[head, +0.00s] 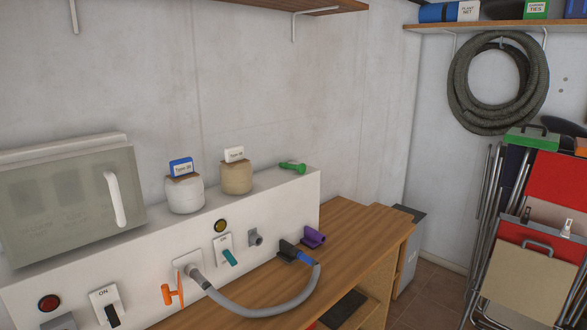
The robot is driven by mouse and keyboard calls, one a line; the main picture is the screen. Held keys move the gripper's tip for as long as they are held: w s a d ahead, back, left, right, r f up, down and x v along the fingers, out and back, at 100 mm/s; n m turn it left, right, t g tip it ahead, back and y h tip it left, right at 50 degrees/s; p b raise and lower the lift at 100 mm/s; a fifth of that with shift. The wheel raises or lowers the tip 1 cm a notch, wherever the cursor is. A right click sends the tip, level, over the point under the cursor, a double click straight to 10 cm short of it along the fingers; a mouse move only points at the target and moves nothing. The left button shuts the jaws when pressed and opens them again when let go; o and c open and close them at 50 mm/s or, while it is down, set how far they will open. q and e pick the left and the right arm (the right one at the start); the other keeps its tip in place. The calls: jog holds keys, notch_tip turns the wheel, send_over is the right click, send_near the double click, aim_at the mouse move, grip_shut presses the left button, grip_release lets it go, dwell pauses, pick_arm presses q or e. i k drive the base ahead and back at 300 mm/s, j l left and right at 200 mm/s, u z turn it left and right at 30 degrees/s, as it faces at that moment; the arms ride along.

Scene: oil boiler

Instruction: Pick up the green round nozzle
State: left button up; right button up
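The green round nozzle (292,167) lies on its side on the white top of the boiler unit (262,200), near its right end. It is right of the beige jar (236,176). Nothing touches it from above. Neither of my grippers shows in the head view.
A white jar (185,193) and a grey box with a handle (70,200) stand left on the unit. A grey hose (255,308) loops from the front panel to a blue end (297,251) beside a purple nozzle (313,238) on the wooden bench (365,228). Folded chairs (530,260) lean right.

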aim_at(301, 169)
jog(key=i+l+u, duration=0.15)
jog(key=i+l, duration=0.2)
jog(key=i+l+u, duration=0.15)
jog(key=i+l, duration=0.2)
jog(key=l, duration=0.15)
